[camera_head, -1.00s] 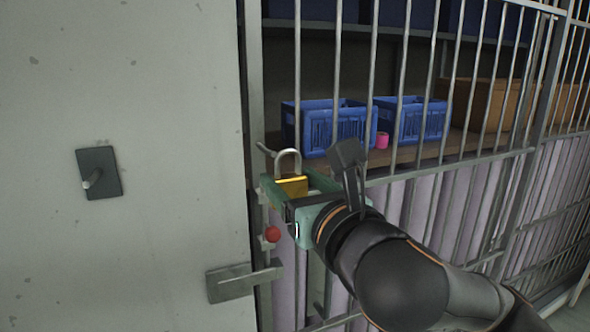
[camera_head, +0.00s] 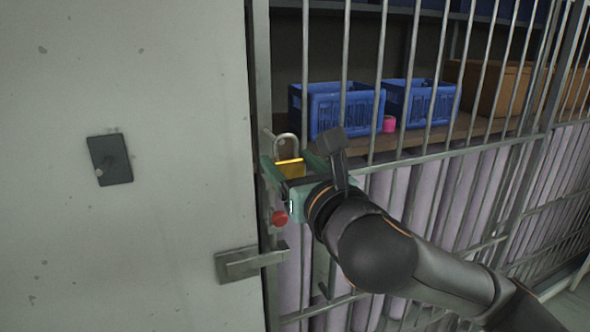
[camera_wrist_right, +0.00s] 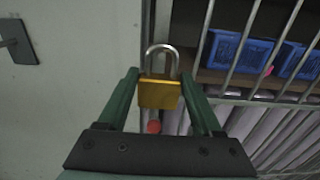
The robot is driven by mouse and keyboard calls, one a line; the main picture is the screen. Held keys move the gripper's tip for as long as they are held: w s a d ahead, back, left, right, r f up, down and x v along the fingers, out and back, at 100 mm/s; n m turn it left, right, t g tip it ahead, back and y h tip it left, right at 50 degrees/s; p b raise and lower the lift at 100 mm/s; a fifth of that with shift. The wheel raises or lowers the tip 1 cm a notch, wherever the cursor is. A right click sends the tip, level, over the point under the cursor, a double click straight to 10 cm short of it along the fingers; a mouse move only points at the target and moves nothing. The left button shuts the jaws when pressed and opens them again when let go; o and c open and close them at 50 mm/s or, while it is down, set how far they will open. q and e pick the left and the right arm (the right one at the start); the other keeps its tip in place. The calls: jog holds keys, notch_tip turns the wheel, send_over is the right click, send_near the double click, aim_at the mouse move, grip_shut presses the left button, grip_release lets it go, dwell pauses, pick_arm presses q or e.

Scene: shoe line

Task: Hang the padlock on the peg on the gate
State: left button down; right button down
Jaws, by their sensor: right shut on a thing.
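A padlock with a golden body (camera_head: 291,168) and a grey shackle stands upright, shackle on top. My right gripper (camera_head: 285,166) is shut on its body. In the right wrist view the padlock (camera_wrist_right: 159,94) sits between the two green fingers, its closed-looking loop above the fingertips. A short grey peg (camera_head: 268,132) sticks out at the gate's left post, just left of the shackle. Shackle and peg nearly overlap in the head view; I cannot tell whether they touch. My left gripper is not in view.
The barred gate (camera_head: 345,60) fills the right side. A red knob (camera_head: 280,217) and a grey latch handle (camera_head: 250,262) sit below the padlock. A grey wall panel with a dark plate (camera_head: 108,160) is at left. Blue crates (camera_head: 335,108) stand behind the bars.

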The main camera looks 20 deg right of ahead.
jog(key=shift+w+f+b, duration=0.15)
jog(key=shift+w+b, duration=1)
jog(key=shift+w, duration=1.6)
jog(key=shift+w+a+f+p, duration=0.1)
jog(key=shift+w+f+p, duration=0.35)
jog(key=shift+p, duration=0.1)
grip_release()
jog(key=shift+s, duration=0.1)
